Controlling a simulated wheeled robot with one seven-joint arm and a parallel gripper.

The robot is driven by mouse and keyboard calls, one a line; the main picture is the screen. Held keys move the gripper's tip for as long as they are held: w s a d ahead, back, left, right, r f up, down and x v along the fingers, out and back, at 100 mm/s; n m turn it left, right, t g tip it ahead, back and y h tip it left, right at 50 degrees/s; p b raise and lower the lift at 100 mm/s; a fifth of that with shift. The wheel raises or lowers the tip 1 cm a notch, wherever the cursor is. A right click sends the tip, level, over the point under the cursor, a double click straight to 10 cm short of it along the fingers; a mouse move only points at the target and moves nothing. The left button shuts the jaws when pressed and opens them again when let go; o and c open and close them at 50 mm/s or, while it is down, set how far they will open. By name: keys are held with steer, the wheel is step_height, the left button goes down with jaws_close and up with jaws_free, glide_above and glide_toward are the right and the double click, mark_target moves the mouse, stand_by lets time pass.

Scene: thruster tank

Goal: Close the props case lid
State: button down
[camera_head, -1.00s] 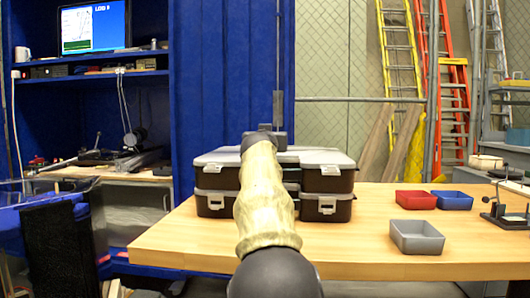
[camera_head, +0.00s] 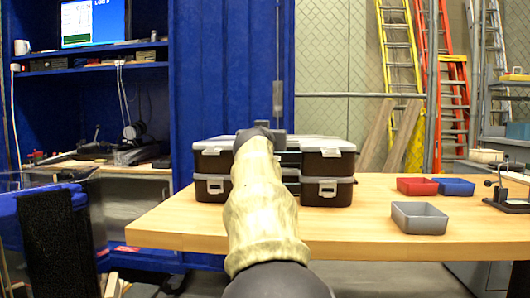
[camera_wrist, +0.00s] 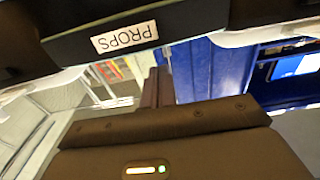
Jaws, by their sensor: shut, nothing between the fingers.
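Dark cases with light grey lids and latches stand stacked in two layers on the wooden table. The upper right case (camera_head: 328,163) and upper left case (camera_head: 210,163) have lids that look flat, but my arm hides the middle of the stack. In the wrist view, a dark case with an upside-down PROPS label (camera_wrist: 125,37) crosses the top of the picture. I cannot tell from the head view which case it is. My gripper (camera_wrist: 157,86) is shut and empty, close to that labelled case. In the head view my gripper (camera_head: 276,136) is at the stack's top, partly hidden by my arm.
A grey bin (camera_head: 419,217), a red bin (camera_head: 417,187) and a blue bin (camera_head: 454,187) sit on the table (camera_head: 390,240) to the right. A black stand (camera_head: 508,195) is at the far right. The tabletop between the cases and bins is clear.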

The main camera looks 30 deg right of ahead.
steer(key=shift+s+a+f+b, duration=0.4)
steer(key=shift+s+f+b, duration=0.15)
steer(key=shift+s+f, duration=0.1)
steer(key=shift+r, duration=0.1)
